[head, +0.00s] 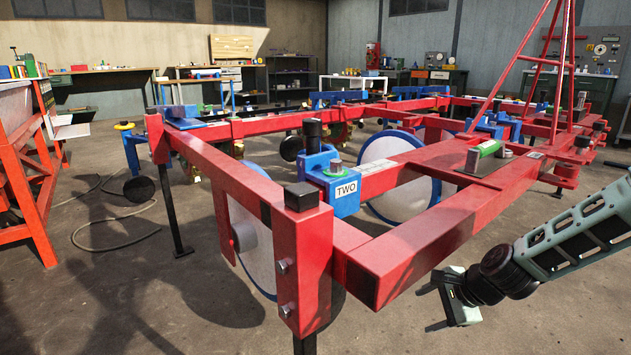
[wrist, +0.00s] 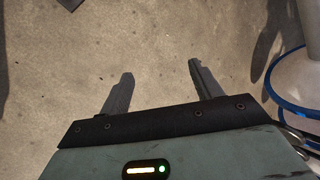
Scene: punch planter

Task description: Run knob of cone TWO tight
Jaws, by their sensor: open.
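The blue block labelled TWO (head: 346,193) sits on a red beam of the planter frame, near its front corner. An upright black cylindrical knob (head: 312,137) stands on its far left side, and a short grey bolt-like post (head: 336,166) stands on its top. I cannot tell which of these is the named knob. My gripper (head: 452,298) is at the lower right in the head view, low over the floor and well away from the block. In the wrist view my gripper (wrist: 161,72) has its two fingers apart with only bare floor between them. The TWO block does not show there.
The red frame's front beam (head: 430,240) lies between my gripper and the block. White discs with blue rims (head: 395,185) hang under the frame; a blue-edged white part (wrist: 300,75) is at right in the wrist view. A red rack (head: 20,190) stands left.

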